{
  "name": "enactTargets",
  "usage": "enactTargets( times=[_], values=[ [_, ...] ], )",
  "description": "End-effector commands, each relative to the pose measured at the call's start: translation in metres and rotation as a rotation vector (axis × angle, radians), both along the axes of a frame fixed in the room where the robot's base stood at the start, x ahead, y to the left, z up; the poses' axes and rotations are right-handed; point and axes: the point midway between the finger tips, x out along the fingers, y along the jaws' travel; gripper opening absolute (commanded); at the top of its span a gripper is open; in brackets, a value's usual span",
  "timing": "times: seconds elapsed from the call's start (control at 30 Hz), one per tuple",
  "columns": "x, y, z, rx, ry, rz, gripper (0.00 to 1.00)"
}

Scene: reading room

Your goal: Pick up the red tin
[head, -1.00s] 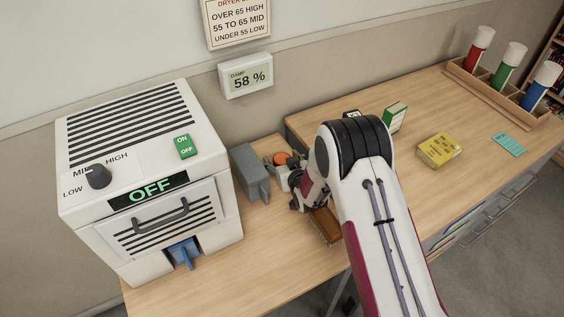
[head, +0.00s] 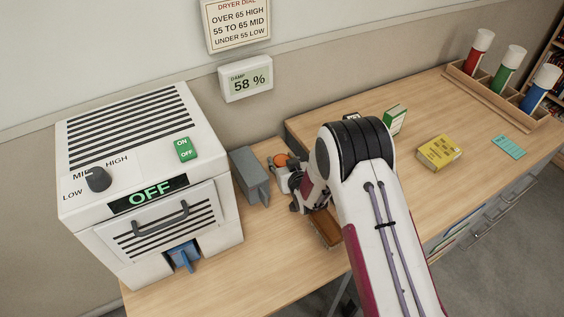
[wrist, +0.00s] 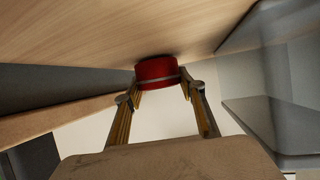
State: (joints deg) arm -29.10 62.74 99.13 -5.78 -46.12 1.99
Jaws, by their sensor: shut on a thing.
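The red tin (wrist: 156,72) is a short round tin at the upper middle of the wrist view. My gripper (wrist: 159,88) is shut on it, with one finger on each side. The tin is close to the wooden tabletop; I cannot tell whether it touches it. In the head view my arm hides most of the gripper, and I cannot make out the red tin there for certain. An orange round shape (head: 281,160) shows beside my wrist, and I cannot tell what it is.
The white dryer (head: 170,200), reading OFF, stands at the left. A grey block-like object (head: 249,175) stands between it and my wrist. A brown item (head: 326,228) lies under my arm. A yellow box (head: 439,153), green book (head: 394,119) and tube rack (head: 505,98) are to the right.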

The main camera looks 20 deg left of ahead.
Motion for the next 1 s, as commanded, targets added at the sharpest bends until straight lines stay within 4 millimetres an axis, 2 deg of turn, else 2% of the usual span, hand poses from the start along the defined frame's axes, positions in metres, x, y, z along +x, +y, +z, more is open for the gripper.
enactTargets(
  times=[0.27,0.7,1.0],
  values=[
    [0.001,0.0,0.025,0.002,-0.003,0.0,0.16],
    [0.001,0.0,0.078,0.001,-0.004,0.0,0.16],
    [0.0,0.0,0.094,0.001,-0.001,0.0,0.16]
  ],
)
